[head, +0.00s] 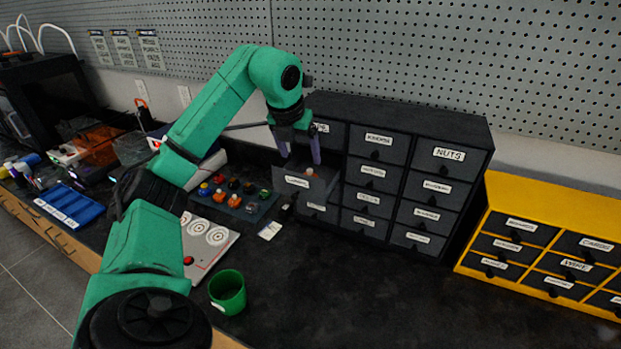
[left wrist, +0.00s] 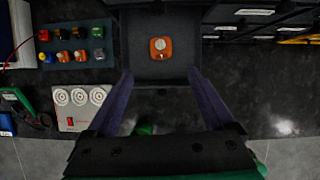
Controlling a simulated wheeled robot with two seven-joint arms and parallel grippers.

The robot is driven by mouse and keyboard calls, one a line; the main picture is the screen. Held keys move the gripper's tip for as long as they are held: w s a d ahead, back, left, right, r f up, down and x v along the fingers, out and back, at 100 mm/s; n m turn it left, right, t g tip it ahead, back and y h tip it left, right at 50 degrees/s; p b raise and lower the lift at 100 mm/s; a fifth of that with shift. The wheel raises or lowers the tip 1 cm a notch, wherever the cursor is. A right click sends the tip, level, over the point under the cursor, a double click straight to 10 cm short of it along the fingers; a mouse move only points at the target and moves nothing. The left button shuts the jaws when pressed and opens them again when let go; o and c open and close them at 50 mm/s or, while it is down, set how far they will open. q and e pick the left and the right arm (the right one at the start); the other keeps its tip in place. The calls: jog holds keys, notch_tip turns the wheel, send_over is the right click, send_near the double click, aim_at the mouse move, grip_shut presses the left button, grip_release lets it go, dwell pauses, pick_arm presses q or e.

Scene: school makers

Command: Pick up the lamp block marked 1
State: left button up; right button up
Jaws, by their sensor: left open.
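An orange lamp block (left wrist: 161,48) with a pale round top lies alone in an open dark drawer (left wrist: 138,68); its mark is too small to read. In the head view the drawer (head: 292,184) is pulled out of the dark cabinet, and a little of the block (head: 309,172) shows above its front. My left gripper (head: 300,156) is open and empty, pointing down above the drawer. In the left wrist view its two purple fingers (left wrist: 160,76) stand wide apart, with the block between and beyond their tips. My right gripper is not in view.
A tray (head: 222,206) of several coloured blocks lies left of the drawer. A white board (head: 222,250) with printed circles and a green cup (head: 227,293) are nearer. The dark cabinet (head: 404,118) rises behind; a yellow cabinet (head: 548,204) stands right. The front middle bench is clear.

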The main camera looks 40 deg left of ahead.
aim_at(309, 173)
pick_arm(q)
jog(key=p+x, duration=0.1)
jog(key=x, duration=0.2)
jog(key=p+x, duration=0.1)
jog(key=x, duration=0.3)
jog(key=w+p+x, duration=0.1)
jog(key=x, duration=0.2)
jog(key=shift+f, duration=0.1)
jog(key=shift+w+a+f, duration=0.1)
jog(key=shift+a+f, duration=0.05)
grip_shut()
